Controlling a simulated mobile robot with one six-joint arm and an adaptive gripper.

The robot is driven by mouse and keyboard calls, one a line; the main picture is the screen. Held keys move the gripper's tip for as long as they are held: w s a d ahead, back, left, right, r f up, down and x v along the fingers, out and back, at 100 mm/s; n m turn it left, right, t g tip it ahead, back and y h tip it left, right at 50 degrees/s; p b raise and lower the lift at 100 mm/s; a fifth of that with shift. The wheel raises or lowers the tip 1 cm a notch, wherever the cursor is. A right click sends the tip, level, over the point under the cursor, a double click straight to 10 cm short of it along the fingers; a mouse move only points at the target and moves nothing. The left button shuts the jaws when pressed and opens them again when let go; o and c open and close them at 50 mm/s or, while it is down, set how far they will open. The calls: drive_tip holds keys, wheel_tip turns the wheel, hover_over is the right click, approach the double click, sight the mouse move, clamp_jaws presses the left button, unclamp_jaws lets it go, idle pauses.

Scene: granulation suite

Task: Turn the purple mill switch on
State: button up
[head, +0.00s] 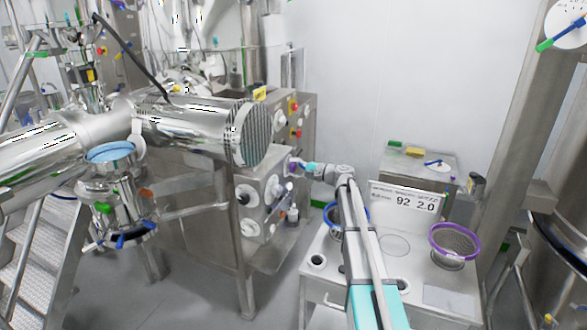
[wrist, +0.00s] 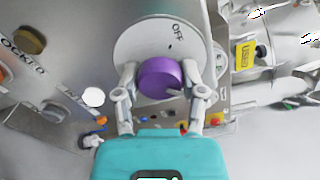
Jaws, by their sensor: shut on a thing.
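The purple mill switch (wrist: 158,77) is a round knob on a pale disc (wrist: 196,52) on the metal panel. An "OFF" mark shows on the disc above the knob in the wrist view; no other position mark is readable. My gripper (wrist: 160,88) is shut on the knob, with one finger on each side of it. In the head view my gripper (head: 299,166) reaches the front of the steel machine cabinet, and the knob there is small and partly covered by the fingers.
Other knobs sit on the same panel, including a dark one (wrist: 29,40) beside the word "LOCKED". A steel bench (head: 318,262) with a purple-rimmed sieve (head: 455,243) and a display reading 92 2.0 (head: 408,199) stands under my arm. A large steel cylinder (head: 200,130) hangs at left.

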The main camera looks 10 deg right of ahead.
drive_tip(key=o, duration=1.2)
drive_tip(key=shift+c, duration=0.2)
drive_tip(key=v, duration=1.2)
drive_tip(key=shift+a, duration=0.1)
